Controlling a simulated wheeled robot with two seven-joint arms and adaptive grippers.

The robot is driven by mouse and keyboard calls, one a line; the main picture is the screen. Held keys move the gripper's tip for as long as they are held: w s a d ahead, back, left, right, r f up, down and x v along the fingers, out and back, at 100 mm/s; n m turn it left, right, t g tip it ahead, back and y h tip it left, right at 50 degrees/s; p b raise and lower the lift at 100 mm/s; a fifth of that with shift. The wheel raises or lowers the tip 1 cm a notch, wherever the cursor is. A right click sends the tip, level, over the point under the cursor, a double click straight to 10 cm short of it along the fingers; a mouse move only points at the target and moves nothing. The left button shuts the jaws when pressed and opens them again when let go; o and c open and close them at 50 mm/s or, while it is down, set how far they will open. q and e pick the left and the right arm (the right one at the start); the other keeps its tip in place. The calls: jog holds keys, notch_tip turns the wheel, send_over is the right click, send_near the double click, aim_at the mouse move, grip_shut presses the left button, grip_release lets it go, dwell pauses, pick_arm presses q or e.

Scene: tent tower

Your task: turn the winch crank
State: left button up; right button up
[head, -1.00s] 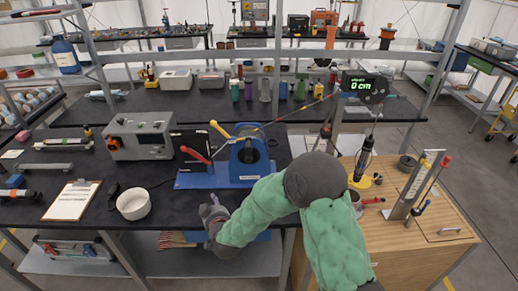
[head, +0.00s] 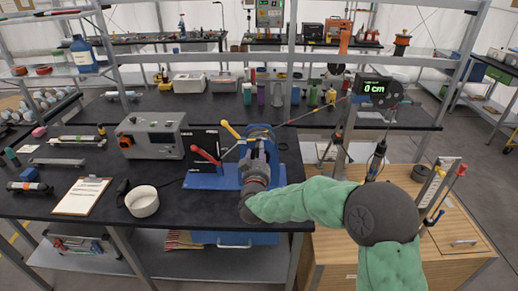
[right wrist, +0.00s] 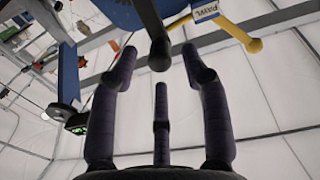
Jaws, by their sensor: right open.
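The blue winch (head: 229,178) stands on the black bench, with its base and part of its round housing showing. A red handle (head: 206,156) on a metal arm is at its left, and a yellow handle (head: 230,129) is above that. My right gripper (head: 259,150) is in front of the winch and hides part of it. In the right wrist view its fingers (right wrist: 160,72) are spread, with nothing held. A dark ball-ended bar (right wrist: 157,52) shows by the fingertips; I cannot tell whether they touch. The yellow handle (right wrist: 252,46) has a PAWL label. My left gripper is not in view.
A green display (head: 375,88) reads 0 cm at the right. A grey instrument box (head: 150,136), a white bowl (head: 142,202) and a clipboard (head: 82,196) are left on the bench. A wooden cabinet (head: 470,222) with upright tools stands at the right.

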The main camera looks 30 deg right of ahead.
jog(key=shift+b+x, duration=0.3)
jog(key=shift+x, duration=1.95)
grip_shut()
